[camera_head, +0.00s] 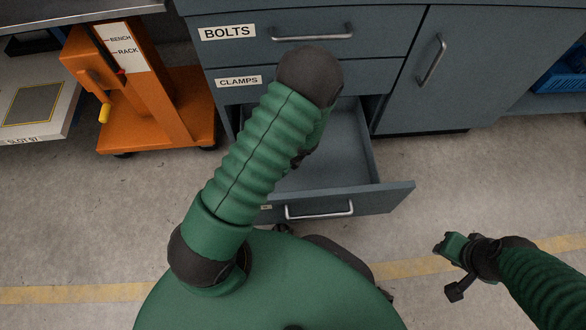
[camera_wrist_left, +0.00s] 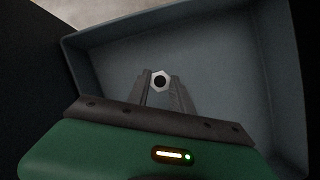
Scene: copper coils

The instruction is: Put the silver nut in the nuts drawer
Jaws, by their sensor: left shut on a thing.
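The silver nut (camera_wrist_left: 160,82), a hexagonal ring with a dark hole, sits between my left fingertips in the left wrist view. My left gripper (camera_wrist_left: 161,88) is shut on it, above the open drawer's interior. In the head view my left arm covers the left gripper and the nut. The open drawer (camera_head: 395,198) is the lowest one, pulled out, with a metal handle and a mostly covered label. Its rim also shows in the left wrist view (camera_wrist_left: 180,22), and the visible floor of it looks empty. My right gripper (camera_head: 446,268) is at the right, away from the drawer; its finger opening is unclear.
Closed drawers labelled BOLTS (camera_head: 375,25) and CLAMPS (camera_head: 370,75) are above the open one. A cabinet door (camera_head: 470,70) stands to the right. An orange stand (camera_head: 160,110) and a pale panel (camera_head: 38,110) are at the left. A blue crate (camera_head: 560,78) sits far right.

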